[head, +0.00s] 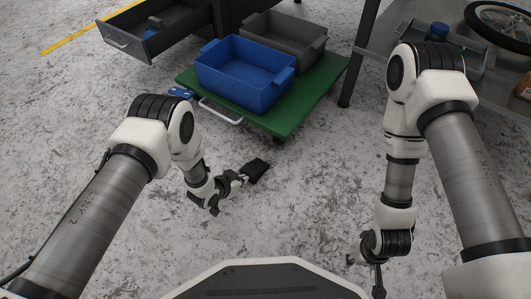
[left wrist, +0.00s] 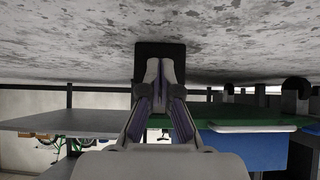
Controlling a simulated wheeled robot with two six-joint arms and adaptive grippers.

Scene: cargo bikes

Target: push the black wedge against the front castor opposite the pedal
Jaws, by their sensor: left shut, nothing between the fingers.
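The black wedge (head: 257,168) lies on the floor in front of the green platform cart (head: 318,98). My left gripper (head: 242,178) is low over the floor, shut and empty, its tips at the near side of the wedge. In the left wrist view, which is upside down, the shut fingers (left wrist: 165,70) overlap the wedge (left wrist: 160,48); I cannot tell whether they touch it. The front castor (head: 278,140) is partly hidden under the cart's near corner, with floor between it and the wedge. The blue pedal (head: 180,92) is at the cart's left corner. My right gripper (head: 378,282) hangs at lower right.
A blue crate (head: 245,84) and a grey crate (head: 285,48) stand on the cart, which has a pale handle (head: 220,113). A grey table (head: 372,38) with a dark leg stands at the right. An open drawer (head: 150,42) juts out at upper left. Floor around the wedge is clear.

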